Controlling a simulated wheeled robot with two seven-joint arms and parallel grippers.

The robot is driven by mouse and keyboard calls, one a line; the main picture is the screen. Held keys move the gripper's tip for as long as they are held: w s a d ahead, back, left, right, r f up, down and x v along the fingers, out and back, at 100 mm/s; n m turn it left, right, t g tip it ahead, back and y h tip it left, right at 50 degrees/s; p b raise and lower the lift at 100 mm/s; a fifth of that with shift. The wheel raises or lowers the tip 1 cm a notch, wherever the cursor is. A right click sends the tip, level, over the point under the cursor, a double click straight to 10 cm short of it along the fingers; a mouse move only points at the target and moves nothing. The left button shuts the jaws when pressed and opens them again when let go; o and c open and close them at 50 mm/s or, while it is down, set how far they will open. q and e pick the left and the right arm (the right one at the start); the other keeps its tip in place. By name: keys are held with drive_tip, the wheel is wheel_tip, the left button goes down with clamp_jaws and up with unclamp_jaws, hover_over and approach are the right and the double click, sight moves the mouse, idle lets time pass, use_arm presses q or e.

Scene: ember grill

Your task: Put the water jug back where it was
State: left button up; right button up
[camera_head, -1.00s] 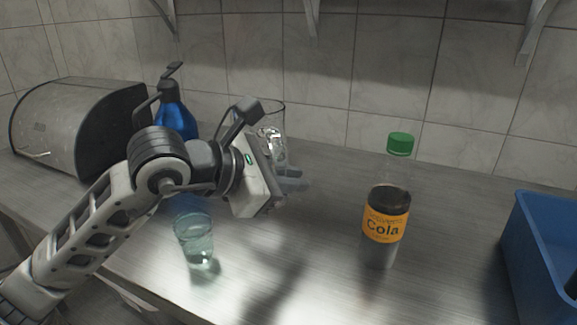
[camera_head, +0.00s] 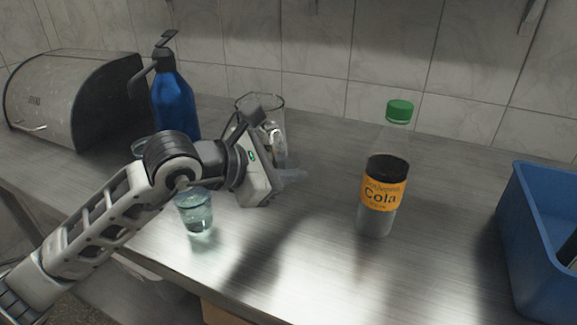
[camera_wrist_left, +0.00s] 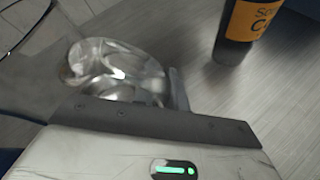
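The water jug (camera_head: 270,108) is clear glass and stands out behind my left gripper, right of the blue spray bottle in the head view. My left gripper (camera_head: 288,176) is at the jug's near side and appears shut on it, since the two move together. The contact is mostly hidden by the gripper body. In the left wrist view the clear glass of the jug (camera_wrist_left: 115,70) lies just beyond the gripper's edge. I cannot tell whether the jug's base touches the counter. My right gripper is not in view.
A glass of water (camera_head: 196,214) stands close below my left wrist. The blue spray bottle (camera_head: 174,105) and a metal bread box (camera_head: 60,100) are behind on the left. A cola bottle (camera_head: 382,185) stands right, with open counter around it. A blue crate (camera_head: 540,190) is far right.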

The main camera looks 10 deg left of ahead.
use_arm(q)
drive_tip(key=o, duration=0.3)
drive_tip(key=shift+o, duration=0.2)
drive_tip(key=shift+r, duration=0.25)
drive_tip(key=b+v, duration=0.1)
drive_tip(key=v, duration=1.1)
drive_tip(key=shift+b, duration=0.3)
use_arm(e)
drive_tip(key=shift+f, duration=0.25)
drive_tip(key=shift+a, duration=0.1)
